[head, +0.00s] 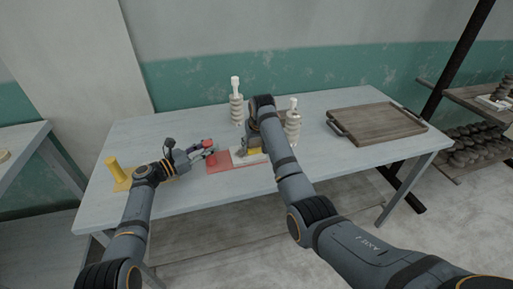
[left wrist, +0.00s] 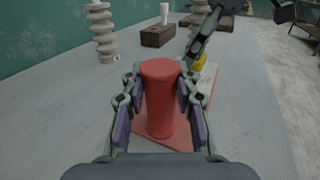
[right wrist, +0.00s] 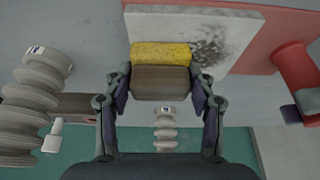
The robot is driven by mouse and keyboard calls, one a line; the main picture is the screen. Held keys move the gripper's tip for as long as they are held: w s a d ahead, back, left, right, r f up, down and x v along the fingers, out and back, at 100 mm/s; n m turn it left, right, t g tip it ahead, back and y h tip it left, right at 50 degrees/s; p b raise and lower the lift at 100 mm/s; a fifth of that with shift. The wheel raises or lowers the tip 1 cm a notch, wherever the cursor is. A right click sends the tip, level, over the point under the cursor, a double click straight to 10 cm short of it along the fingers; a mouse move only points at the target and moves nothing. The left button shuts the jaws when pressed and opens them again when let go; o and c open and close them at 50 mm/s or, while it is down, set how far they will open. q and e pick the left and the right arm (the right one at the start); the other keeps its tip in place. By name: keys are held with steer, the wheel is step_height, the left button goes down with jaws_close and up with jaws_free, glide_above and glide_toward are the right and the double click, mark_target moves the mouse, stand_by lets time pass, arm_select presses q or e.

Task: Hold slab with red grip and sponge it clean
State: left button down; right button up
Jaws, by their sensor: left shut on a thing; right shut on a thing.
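The red grip (left wrist: 160,100) is an upright cylinder on a flat red base (right wrist: 258,40). My left gripper (head: 203,150) is shut around the cylinder. A pale slab (right wrist: 220,30) lies beside the grip against the red base, with a dark speckled smear (right wrist: 208,50) on its face. My right gripper (right wrist: 160,98) is shut on the brown block-shaped back (right wrist: 160,82) of the yellow sponge (right wrist: 160,53). The sponge is at the slab's edge, left of the smear in the right wrist view; I cannot tell whether it touches. In the head view my right arm hides part of the slab.
Two pale ridged columns (head: 237,108) (head: 292,125) stand behind the work area. A yellow stand (head: 117,174) is at the table's left, a wooden tray (head: 372,138) at its right. The front table strip is clear.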

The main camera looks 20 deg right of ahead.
mark_target(247, 159)
arm_select(q)
steer(key=shift+r, duration=0.1)
arm_select(e)
steer(key=shift+w+f, duration=0.1)
steer(key=shift+w, duration=2.25)
steer(key=shift+w+a, duration=0.15)
steer(key=shift+w, duration=0.05)
steer(key=shift+a, duration=0.8)
steer(key=shift+s+a+f, duration=0.1)
steer(key=shift+s, duration=4.75)
steer(key=shift+s+a, duration=0.15)
steer(key=shift+s, duration=0.05)
steer(key=shift+a, duration=0.8)
steer(key=shift+w, duration=4.9)
steer(key=shift+w+a, duration=0.15)
steer(key=shift+a, duration=0.8)
steer(key=shift+s+a, duration=0.1)
steer(key=shift+s, duration=4.75)
steer(key=shift+s+r, duration=0.15)
steer(key=shift+r, duration=0.15)
step_height(247, 159, up, 8)
